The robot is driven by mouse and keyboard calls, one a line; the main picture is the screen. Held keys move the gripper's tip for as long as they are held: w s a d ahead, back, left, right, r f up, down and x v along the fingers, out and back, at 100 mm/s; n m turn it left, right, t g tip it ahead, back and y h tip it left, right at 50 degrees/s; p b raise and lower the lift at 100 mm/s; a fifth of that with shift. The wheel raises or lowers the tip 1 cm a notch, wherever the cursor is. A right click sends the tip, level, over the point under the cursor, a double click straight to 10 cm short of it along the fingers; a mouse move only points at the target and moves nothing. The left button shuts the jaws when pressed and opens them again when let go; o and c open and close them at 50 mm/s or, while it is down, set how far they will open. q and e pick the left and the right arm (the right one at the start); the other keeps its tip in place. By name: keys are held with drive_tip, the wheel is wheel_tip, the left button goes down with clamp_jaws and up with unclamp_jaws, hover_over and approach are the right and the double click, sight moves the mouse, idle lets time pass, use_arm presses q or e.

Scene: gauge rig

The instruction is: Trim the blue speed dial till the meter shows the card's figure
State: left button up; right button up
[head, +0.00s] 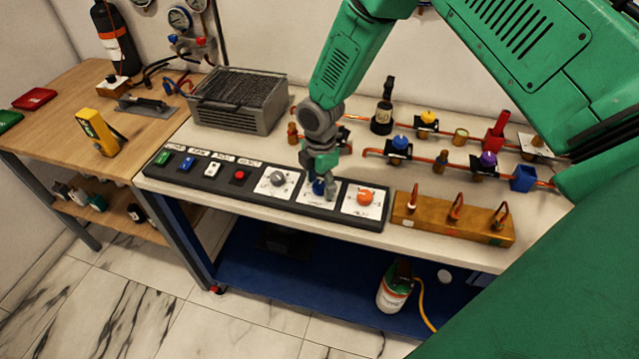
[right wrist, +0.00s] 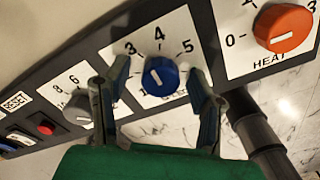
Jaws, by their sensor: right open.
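The blue speed dial (right wrist: 161,75) sits on a white scale plate with the figures 3, 4 and 5 showing. A white line shows on its face; I cannot read its exact setting. In the head view the blue dial (head: 319,187) is partly hidden by my right gripper (head: 320,170). In the right wrist view my right gripper (right wrist: 159,72) is open, one finger either side of the blue dial, with gaps showing. A yellow meter (head: 97,130) stands on the wooden table; its reading is too small to tell. I cannot make out the card. My left gripper is out of view.
An orange heat dial (right wrist: 284,27) and a grey dial (right wrist: 78,108) flank the blue one. A red button (head: 240,175) and several switches are further left on the panel. A wooden block with hooked pipes (head: 455,218) lies right, valves behind.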

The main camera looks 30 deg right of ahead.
sight(320, 184)
wheel_tip(320, 184, up, 12)
drive_tip(key=shift+f, duration=0.2)
drive_tip(key=shift+w, duration=0.1)
idle(0.5)
